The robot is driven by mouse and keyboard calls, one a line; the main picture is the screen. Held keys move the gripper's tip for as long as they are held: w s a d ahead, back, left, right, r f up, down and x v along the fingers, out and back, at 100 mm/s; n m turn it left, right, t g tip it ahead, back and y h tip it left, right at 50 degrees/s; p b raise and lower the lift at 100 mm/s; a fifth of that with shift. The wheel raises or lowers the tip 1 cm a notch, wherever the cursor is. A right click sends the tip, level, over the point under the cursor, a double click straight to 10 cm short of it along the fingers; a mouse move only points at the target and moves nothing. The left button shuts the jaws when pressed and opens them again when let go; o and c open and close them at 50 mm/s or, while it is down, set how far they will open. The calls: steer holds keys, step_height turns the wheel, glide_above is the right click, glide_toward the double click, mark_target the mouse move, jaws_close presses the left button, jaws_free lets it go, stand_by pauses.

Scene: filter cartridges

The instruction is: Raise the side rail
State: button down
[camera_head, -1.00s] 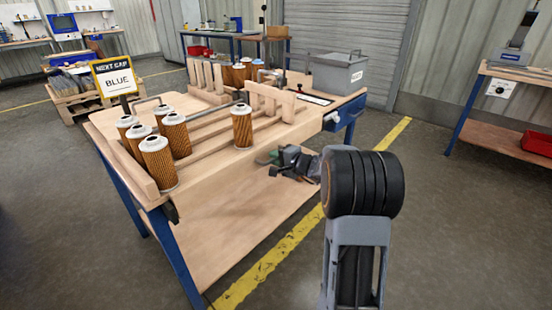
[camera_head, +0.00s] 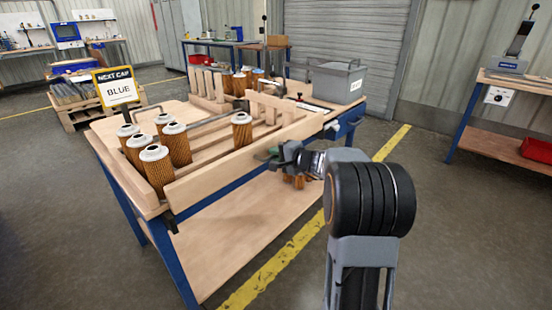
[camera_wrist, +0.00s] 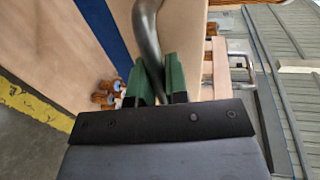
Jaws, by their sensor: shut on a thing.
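The side rail (camera_head: 215,174) is a long pale wooden board along the near side of the workbench. It stands up along the edge, with the blue bench frame showing below it. My gripper (camera_head: 272,155) is at the rail's outer face, toward its right end. In the wrist view, the green fingers of my gripper (camera_wrist: 158,85) are closed around a bent grey metal handle (camera_wrist: 148,30). The handle's joint with the rail is hidden in the head view.
Several orange filter cartridges (camera_head: 157,172) with white caps stand on the bench behind the rail. A grey lidded box (camera_head: 337,82) sits at the far right. More cartridges (camera_head: 297,181) are under the bench.

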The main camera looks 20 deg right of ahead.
steer(key=shift+r, duration=0.35)
steer(key=c, duration=1.4)
jaws_free()
steer(key=shift+o, duration=1.4)
steer(key=shift+f, duration=0.1)
steer(key=shift+s+d, duration=0.1)
steer(key=p+v, duration=0.2)
steer(key=v, duration=1.1)
steer(key=shift+s, duration=0.3)
